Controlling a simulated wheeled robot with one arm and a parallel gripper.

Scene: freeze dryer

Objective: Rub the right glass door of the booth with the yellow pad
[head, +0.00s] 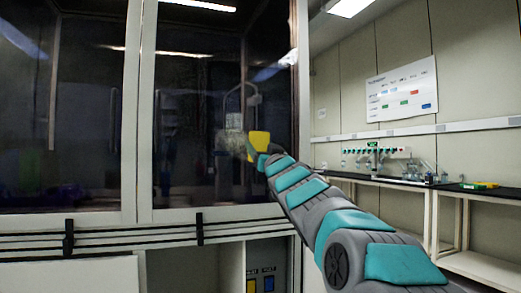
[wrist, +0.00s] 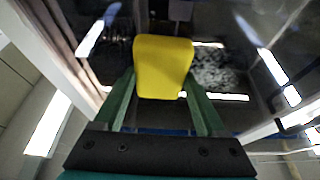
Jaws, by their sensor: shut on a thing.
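The yellow pad (head: 259,142) is at the end of my outstretched arm, in front of the right glass door (head: 200,110) of the booth. In the wrist view the pad (wrist: 162,66) sits between the two green fingers of my gripper (wrist: 161,95), which is shut on it. The pad is against or very close to the glass; I cannot tell whether it touches. A greyish speckled smudge (head: 231,143) shows on the door just left of the pad. It also shows in the wrist view (wrist: 212,70), right of the pad.
The booth's left glass door (head: 75,110) is beside the right one, with a pale frame post (head: 134,110) between them. Dark rails (head: 110,235) run below the doors. A bench (head: 440,186) with glassware stands at the right wall.

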